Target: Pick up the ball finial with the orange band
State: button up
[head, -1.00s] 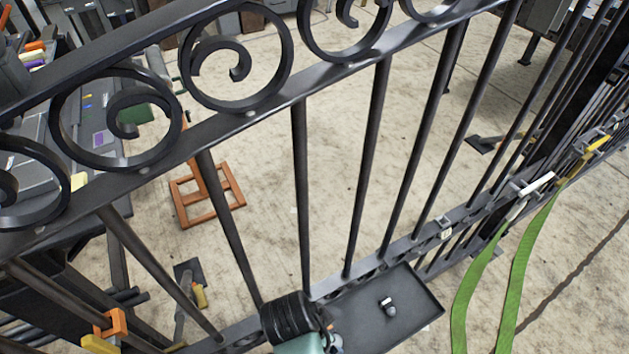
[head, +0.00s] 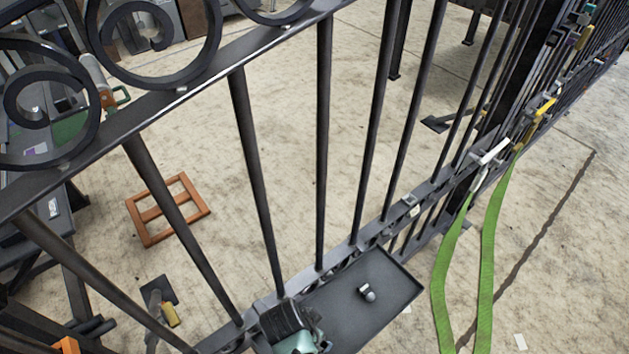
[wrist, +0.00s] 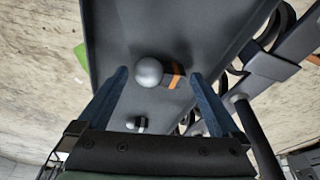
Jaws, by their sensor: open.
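The ball finial with the orange band (wrist: 149,72) lies on a dark tray (wrist: 115,28) in the wrist view. Its grey ball faces the camera, and the orange band (wrist: 174,78) shows to the right of the ball. My gripper (wrist: 159,73) is open, with one blue finger on each side of the finial and a gap to both. I cannot tell how far above the tray the fingertips are. In the head view the end of my arm covers the tray's left end, and I cannot make out this finial there.
A second finial with a pale band (head: 367,293) lies on the same tray (head: 408,288); it also shows in the wrist view (wrist: 137,123). The iron gate's bars (head: 256,180) rise along the tray's far side. Green straps (head: 487,270) hang at the right.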

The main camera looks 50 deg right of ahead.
jog(key=shift+d+f, duration=0.1)
jog(key=shift+f, duration=0.2)
jog(key=c, duration=1.5)
